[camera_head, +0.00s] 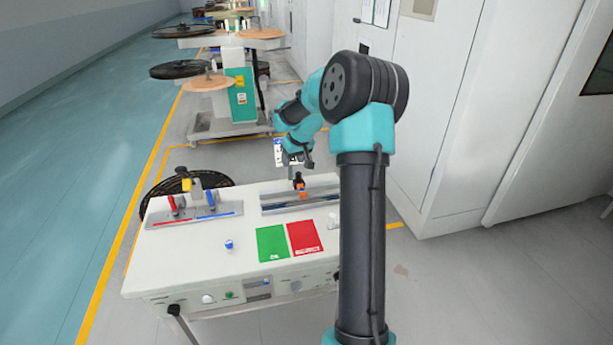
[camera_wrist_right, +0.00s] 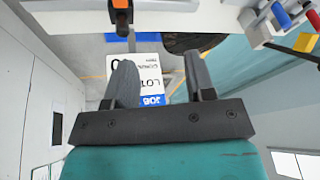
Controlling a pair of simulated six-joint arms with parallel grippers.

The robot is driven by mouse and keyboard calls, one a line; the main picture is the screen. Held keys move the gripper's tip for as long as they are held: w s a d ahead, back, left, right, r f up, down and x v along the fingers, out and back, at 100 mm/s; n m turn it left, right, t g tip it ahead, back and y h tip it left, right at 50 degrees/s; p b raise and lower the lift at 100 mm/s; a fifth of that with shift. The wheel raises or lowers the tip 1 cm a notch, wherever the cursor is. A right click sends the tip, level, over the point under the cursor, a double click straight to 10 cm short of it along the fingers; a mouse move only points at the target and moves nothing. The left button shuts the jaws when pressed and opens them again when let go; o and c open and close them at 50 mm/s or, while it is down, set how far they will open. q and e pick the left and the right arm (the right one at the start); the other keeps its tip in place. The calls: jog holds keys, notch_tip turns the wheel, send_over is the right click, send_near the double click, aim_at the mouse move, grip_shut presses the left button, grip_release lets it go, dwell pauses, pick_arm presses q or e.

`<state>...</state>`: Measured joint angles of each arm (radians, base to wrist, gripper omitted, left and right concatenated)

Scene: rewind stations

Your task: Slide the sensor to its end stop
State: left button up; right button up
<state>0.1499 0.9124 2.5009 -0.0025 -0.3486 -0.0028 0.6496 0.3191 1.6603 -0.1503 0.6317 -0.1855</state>
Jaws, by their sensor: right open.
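The sensor (camera_head: 299,182) is a small black block with an orange part, standing upright on a grey metal rail (camera_head: 275,203) at the back right of the white bench. It sits near the rail's middle in the head view. My right gripper (camera_head: 298,164) is just above and behind the sensor, open and apart from it. In the right wrist view the sensor (camera_wrist_right: 121,14) is at the top, beyond the left finger of the open right gripper (camera_wrist_right: 157,80). My right arm hides the rail's right end. My left gripper is not in view.
A white and blue lettered card (camera_wrist_right: 152,70) shows beyond the right fingers; its support is unclear. The bench (camera_head: 190,265) carries red and green pads (camera_head: 304,237), a blue-topped knob (camera_head: 229,246) and a left fixture (camera_head: 195,216) with red and blue handles. A black reel (camera_head: 150,200) is behind.

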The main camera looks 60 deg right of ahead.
aim_at(299, 173)
jog(key=s+d+r+h, duration=0.1)
jog(key=s+d+r, duration=0.1)
jog(key=d, duration=0.3)
jog(key=shift+s+r, duration=0.3)
jog(key=shift+r, duration=0.2)
jog(key=shift+f, duration=0.1)
jog(key=x, duration=1.7)
jog(key=shift+d+f, duration=0.1)
jog(key=shift+c, duration=0.3)
grip_shut()
